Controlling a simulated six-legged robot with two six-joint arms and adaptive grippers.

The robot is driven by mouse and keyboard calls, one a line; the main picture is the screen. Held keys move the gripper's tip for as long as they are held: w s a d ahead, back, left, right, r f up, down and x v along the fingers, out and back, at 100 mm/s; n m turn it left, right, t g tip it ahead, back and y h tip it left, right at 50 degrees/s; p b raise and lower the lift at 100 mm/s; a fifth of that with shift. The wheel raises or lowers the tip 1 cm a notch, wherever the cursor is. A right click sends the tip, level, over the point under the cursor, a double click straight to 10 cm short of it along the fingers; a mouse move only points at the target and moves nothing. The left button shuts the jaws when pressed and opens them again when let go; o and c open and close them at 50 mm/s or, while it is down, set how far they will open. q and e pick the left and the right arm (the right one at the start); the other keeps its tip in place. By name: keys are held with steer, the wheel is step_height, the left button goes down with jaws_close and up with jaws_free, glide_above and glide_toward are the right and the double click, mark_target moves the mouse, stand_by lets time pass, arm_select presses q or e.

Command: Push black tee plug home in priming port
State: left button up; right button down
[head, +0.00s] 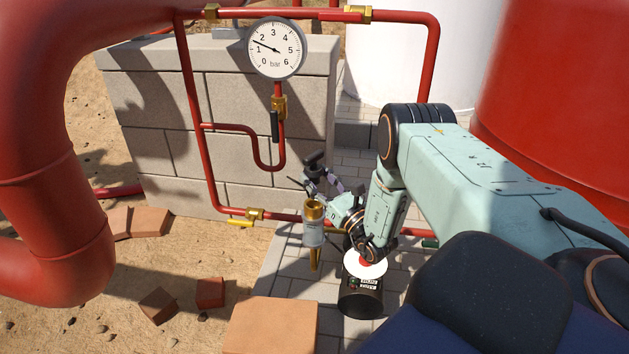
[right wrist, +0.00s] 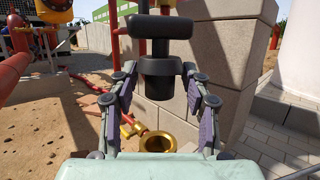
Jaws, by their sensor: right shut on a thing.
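The black tee plug (head: 314,159) is upright with its crossbar on top, above the priming port in the head view. It also shows in the right wrist view (right wrist: 160,50), its lower end pointing down. My right gripper (head: 322,183) is shut on the plug, with a finger on each side of it; its fingers also show in the right wrist view (right wrist: 161,78). The priming port (head: 314,209) is an open brass fitting, and its round mouth (right wrist: 158,142) shows below the plug in the wrist view. The plug looks apart from the port. My left gripper is out of view.
A pressure gauge (head: 276,48) and red pipes (head: 190,90) stand before a block wall (head: 145,120). A black can-like object with a white top (head: 361,298) is below my right wrist. A large red pipe (head: 35,180) fills the left side. Loose bricks (head: 210,292) lie on sand.

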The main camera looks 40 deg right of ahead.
mark_target(319, 212)
steer(key=shift+f+b, duration=0.1)
steer(key=shift+b, duration=0.45)
step_height(319, 212, down, 3)
steer(key=b, duration=0.3)
steer(key=shift+f+b, duration=0.15)
steer(key=shift+b, duration=0.15)
steer(key=shift+f+p, duration=0.3)
steer(key=shift+f, duration=0.85)
steer(key=shift+f, duration=1.25)
steer(key=shift+s+f, duration=0.15)
steer(key=shift+f, duration=0.5)
steer(key=shift+f, duration=0.35)
